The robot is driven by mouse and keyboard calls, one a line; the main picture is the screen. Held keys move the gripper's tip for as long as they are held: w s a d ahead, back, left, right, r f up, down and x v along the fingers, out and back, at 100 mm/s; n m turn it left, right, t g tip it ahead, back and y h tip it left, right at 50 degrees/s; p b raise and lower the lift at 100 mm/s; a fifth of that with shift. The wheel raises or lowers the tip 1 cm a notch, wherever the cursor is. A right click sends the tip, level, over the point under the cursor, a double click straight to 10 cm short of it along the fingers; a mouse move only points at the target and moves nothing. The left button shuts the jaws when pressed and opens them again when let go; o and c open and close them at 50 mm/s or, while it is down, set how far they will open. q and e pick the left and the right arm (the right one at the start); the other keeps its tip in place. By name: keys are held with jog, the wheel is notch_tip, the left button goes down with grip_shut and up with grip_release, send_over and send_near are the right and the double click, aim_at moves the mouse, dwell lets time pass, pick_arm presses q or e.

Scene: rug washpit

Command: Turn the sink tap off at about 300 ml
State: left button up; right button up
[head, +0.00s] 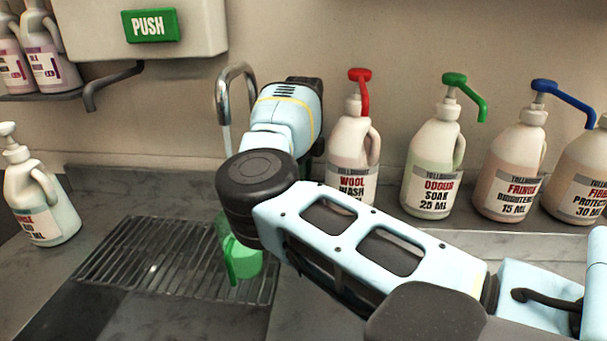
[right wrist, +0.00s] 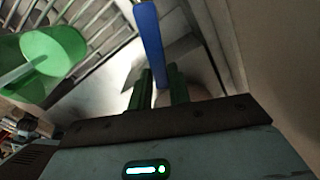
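The metal tap spout (head: 236,72) curves over the sink in the head view, with a pale water stream below it. A translucent green jug (head: 245,262) stands on the grate under the spout, partly behind my right arm; no level mark is readable. It also shows in the right wrist view (right wrist: 55,48), with a pale streak running into it. In that view a blue lever (right wrist: 149,40) runs down between the green fingers of my right gripper (right wrist: 160,85). The fingers are apart; whether they press on the lever is unclear. My right wrist hides the gripper in the head view.
A slatted drain grate (head: 140,265) lies around the jug. Pump bottles with red (head: 350,150), green (head: 432,165) and blue (head: 510,170) spouts stand along the wall. Another bottle (head: 40,205) stands at left. A dispenser with a green PUSH plate (head: 150,26) hangs above.

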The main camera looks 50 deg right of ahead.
grip_shut()
jog(key=shift+w+d+r+n+p, duration=0.15)
jog(key=shift+d+r+n+p, duration=0.3)
jog(key=shift+n+p, duration=0.55)
pick_arm(q)
jog(key=shift+t, duration=0.3)
jog(key=w+r, duration=0.2)
jog(key=r, duration=0.1)
jog(key=shift+w+a+r+p, duration=0.1)
jog(key=shift+r+p, duration=0.15)
jog(key=shift+p, duration=0.15)
pick_arm(e)
jog(key=shift+w+d+f+n, duration=0.25)
jog(key=shift+f+n, duration=0.2)
jog(key=shift+n, duration=0.05)
jog(key=o, duration=0.7)
grip_release()
